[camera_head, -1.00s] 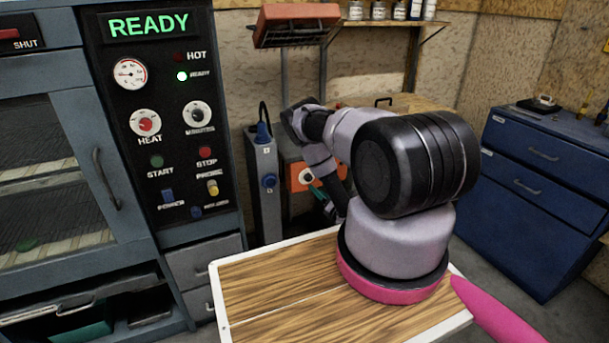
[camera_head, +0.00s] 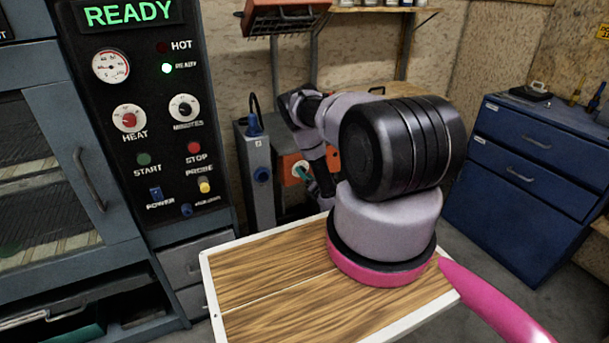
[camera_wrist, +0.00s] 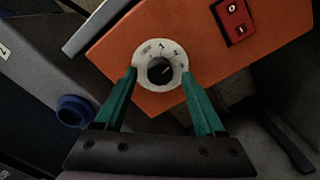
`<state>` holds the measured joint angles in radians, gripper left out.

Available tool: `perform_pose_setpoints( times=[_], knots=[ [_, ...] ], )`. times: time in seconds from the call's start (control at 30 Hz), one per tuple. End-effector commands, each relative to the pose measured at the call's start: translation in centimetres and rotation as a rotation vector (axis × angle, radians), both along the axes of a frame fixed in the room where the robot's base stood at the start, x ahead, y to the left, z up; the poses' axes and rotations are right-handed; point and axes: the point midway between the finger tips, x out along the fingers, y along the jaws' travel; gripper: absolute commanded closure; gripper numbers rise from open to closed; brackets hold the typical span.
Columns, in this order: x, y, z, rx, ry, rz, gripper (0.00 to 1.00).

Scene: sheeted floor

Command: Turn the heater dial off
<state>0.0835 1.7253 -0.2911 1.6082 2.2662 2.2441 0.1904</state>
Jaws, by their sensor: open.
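The heater is an orange box (camera_wrist: 118,75), also partly visible behind my arm in the head view (camera_head: 287,172). Its dial, a black knob (camera_wrist: 160,71) on a round white marked plate, faces the wrist camera. A pale line on the knob points to the upper right. My gripper (camera_wrist: 159,74) is open, with one green finger on each side of the dial plate. The fingertips appear beside the plate's left and right edges. I cannot tell their depth gap to the knob. In the head view my arm hides much of the heater.
A red switch (camera_wrist: 234,20) sits on the heater right of the dial. A grey unit with a blue knob (camera_head: 262,175) stands left of the heater. The oven panel (camera_head: 150,120) with its own HEAT knob is further left. A blue drawer cabinet (camera_head: 535,170) stands right.

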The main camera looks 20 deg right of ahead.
Motion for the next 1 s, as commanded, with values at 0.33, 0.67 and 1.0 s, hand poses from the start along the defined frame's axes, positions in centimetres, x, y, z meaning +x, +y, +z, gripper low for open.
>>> perform_pose_setpoints(
  times=[0.33,0.67,1.0],
  knots=[
    [0.96,0.02,0.03,0.001,0.001,-0.001,0.29],
    [0.93,0.01,0.04,0.0,0.001,-0.001,1.0],
    [0.93,-0.24,0.12,-0.06,-0.003,-0.006,1.0]
  ],
)
